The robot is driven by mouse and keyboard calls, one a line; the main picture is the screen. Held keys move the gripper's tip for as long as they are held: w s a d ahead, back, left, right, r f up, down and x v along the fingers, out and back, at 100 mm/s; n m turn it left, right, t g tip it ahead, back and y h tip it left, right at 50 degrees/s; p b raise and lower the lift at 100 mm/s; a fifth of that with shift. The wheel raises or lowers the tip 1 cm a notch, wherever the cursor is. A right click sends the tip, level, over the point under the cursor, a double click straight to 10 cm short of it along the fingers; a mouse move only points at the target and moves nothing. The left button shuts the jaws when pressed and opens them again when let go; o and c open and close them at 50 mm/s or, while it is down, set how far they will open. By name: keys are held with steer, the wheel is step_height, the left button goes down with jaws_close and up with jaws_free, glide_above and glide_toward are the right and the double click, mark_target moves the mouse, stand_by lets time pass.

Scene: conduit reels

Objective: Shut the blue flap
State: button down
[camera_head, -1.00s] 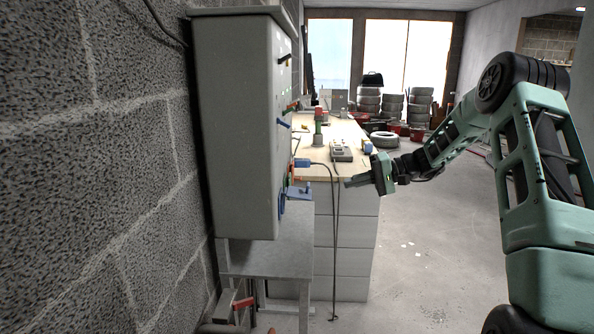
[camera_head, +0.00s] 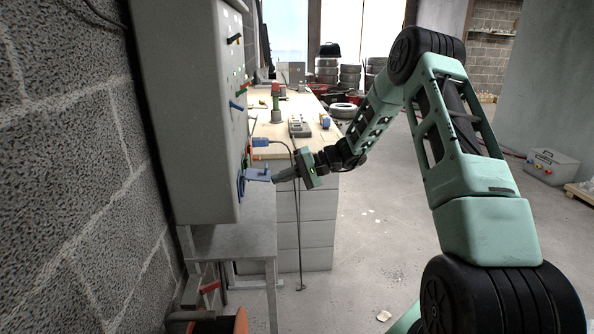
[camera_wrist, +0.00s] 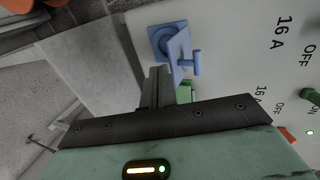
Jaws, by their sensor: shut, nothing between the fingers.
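The blue flap (camera_head: 258,174) stands out from the front of the grey cabinet (camera_head: 185,110), low down, beside a round blue socket (camera_head: 241,186). In the wrist view the flap (camera_wrist: 180,47) shows at top centre, swung open, with a short peg on it and the socket (camera_wrist: 165,38) uncovered. My gripper (camera_head: 277,179) is shut and empty, just right of the flap in the head view. In the wrist view its fingertips (camera_wrist: 158,76) are just below the flap. I cannot tell whether they touch it.
A blue plug (camera_head: 261,142) with a hanging dark cable (camera_head: 298,215) sits above the flap. A green part (camera_wrist: 184,93) is close beside my fingers. A workbench (camera_head: 285,105) stands behind, and a grey stand (camera_head: 235,240) is below.

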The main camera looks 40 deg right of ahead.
steer(key=shift+w+a+f, duration=0.25)
steer(key=shift+w+a, duration=0.1)
steer(key=shift+a, duration=0.2)
steer(key=shift+r, duration=0.1)
stand_by(1.4)
